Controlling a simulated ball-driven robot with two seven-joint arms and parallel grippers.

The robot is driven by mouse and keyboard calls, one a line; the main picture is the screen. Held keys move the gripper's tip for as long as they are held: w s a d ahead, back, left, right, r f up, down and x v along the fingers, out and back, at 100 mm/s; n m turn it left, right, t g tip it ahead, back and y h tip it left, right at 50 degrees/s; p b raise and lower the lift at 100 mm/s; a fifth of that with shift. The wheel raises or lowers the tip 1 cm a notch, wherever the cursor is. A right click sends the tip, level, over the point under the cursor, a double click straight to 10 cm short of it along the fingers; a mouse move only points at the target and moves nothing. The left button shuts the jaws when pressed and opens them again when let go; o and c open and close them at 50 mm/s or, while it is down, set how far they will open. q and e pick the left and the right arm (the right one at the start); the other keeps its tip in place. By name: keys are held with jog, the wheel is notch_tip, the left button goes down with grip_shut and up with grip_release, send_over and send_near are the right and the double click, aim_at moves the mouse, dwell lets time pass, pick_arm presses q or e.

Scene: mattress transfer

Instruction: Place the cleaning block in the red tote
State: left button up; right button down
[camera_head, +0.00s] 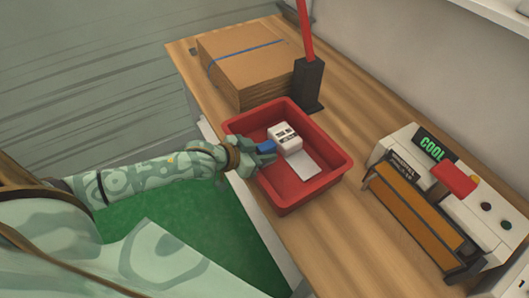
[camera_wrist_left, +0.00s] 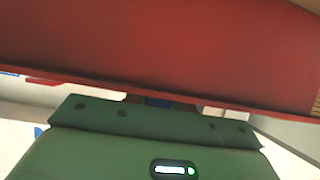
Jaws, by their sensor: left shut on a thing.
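The red tote (camera_head: 335,155) sits on the wooden bench, open at the top. My left gripper (camera_head: 266,151) reaches over its left rim and is shut on the cleaning block (camera_head: 287,140), a white block with dark marks and a blue part at the fingers. The block is over the tote's inside; whether it touches the floor cannot be told. In the left wrist view a red wall of the tote (camera_wrist_left: 160,50) fills the upper part, above my green gripper body. The fingertips and block are mostly hidden there. My right gripper is out of view.
A flat white sheet (camera_head: 303,164) lies in the tote. Behind stand a cardboard stack (camera_head: 240,60) with a blue strap and a dark holder (camera_head: 308,84) with a red upright bar. A machine (camera_head: 425,205) marked COOL stands at right. Bare bench (camera_head: 350,120) lies between.

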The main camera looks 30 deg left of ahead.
pick_arm(q)
jog(key=shift+f, duration=0.6)
jog(key=shift+s, duration=0.1)
jog(key=o, duration=0.9)
jog(key=shift+o, duration=0.5)
jog(key=shift+f, duration=0.15)
jog(key=r+p+v, duration=0.1)
jog(key=p+v, duration=0.3)
jog(key=v, duration=0.8)
jog(key=shift+r, duration=0.35)
